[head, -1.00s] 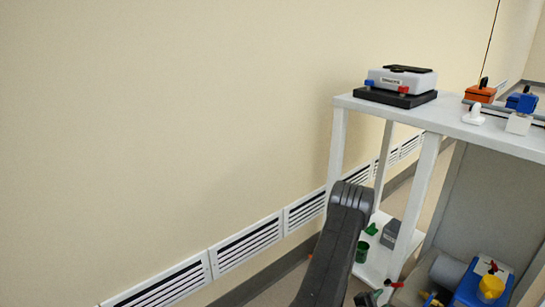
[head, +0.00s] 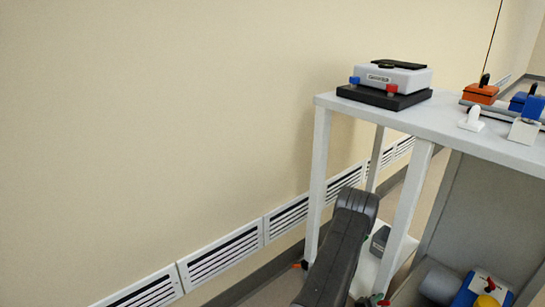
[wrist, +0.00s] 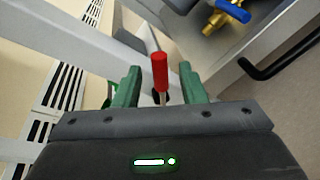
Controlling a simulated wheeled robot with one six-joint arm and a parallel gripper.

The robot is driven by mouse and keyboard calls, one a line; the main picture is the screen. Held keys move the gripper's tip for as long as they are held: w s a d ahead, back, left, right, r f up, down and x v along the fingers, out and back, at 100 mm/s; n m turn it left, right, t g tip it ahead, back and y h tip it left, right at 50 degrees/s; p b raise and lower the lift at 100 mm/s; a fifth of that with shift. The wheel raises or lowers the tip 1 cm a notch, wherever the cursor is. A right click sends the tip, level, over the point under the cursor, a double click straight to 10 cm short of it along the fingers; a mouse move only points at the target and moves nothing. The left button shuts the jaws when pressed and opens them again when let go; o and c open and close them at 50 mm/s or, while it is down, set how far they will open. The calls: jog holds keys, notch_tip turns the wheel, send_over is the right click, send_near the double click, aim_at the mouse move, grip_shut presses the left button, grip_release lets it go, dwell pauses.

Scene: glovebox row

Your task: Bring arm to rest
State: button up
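My arm rises from the bottom of the head view as a dark grey link in front of the white bench's left legs. Its gripper is mostly below the picture edge there. In the wrist view my gripper (wrist: 158,84) shows two green fingers standing apart. A red handle (wrist: 160,72) with a thin metal shaft appears between them, with clear gaps to both fingers. I cannot tell how far beyond the fingers it lies. No object is clamped between the fingers.
The white bench (head: 420,118) carries a grey box device (head: 394,76) on a black base, an orange block (head: 480,93) and a blue block (head: 533,106). A brass valve with blue handle (wrist: 232,10) and a black bar handle (wrist: 285,62) show nearby. Vents (head: 225,252) line the wall.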

jog(key=shift+w+d+f, duration=0.15)
jog(key=shift+w+d, duration=0.05)
jog(key=shift+d, duration=0.1)
jog(key=shift+s+d+f+m+t+y, duration=0.15)
jog(key=shift+s+f+m+t+y, duration=0.2)
jog(key=shift+m, duration=0.65)
